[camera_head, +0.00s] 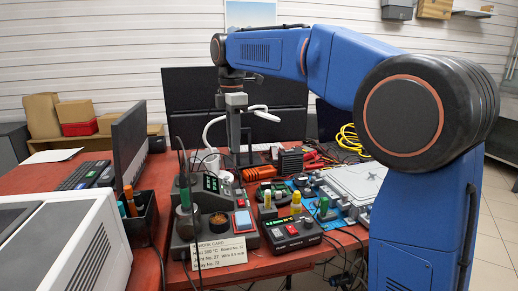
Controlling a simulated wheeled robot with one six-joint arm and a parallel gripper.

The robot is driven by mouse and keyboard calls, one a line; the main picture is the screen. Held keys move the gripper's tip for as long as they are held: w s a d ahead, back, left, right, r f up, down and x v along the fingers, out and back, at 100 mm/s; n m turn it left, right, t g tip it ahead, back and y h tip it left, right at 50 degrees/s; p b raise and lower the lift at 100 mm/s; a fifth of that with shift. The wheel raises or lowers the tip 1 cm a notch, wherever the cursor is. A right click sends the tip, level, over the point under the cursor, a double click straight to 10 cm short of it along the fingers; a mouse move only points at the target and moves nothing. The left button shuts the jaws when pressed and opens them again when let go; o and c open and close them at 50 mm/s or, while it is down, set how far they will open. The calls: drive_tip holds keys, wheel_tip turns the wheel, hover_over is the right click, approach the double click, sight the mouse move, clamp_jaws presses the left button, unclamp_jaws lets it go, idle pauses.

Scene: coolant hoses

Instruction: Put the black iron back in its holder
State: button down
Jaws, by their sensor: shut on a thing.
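My gripper (235,150) points straight down behind the soldering station (210,225), above the back part of the red table. It is shut on a dark, slim, upright thing that looks like the black iron; its outline merges with the fingers and the dark screen behind. Left of it, a green-and-black handle (184,190) with a dark cable stands upright at the station's left side. The station's dark stand (186,222) is below that handle. Whether a free holder is there I cannot tell.
A tin of brass wool (218,220) and a blue sponge (242,221) sit on the station. A black unit (292,234), yellow and green bottles and a blue mat with a grey case (355,182) are to the right. A monitor (129,148) and pen box (139,220) stand left.

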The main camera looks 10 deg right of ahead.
drive_tip(key=s+a+r+n, duration=0.1)
drive_tip(key=s+a+r, duration=0.15)
drive_tip(key=a, duration=0.45)
drive_tip(key=s+a+r+n, duration=0.1)
drive_tip(key=a+r, duration=0.2)
drive_tip(key=a, duration=0.5)
drive_tip(key=shift+s+d+f, duration=0.1)
drive_tip(key=shift+f, duration=1.1)
drive_tip(key=shift+s+d+f, duration=0.1)
drive_tip(key=shift+f, duration=1.1)
drive_tip(key=shift+f, duration=0.35)
drive_tip(key=shift+f, duration=1.25)
drive_tip(key=shift+f, duration=0.25)
drive_tip(key=shift+f, duration=0.8)
drive_tip(key=shift+f, duration=0.2)
drive_tip(key=c, duration=0.9)
unclamp_jaws()
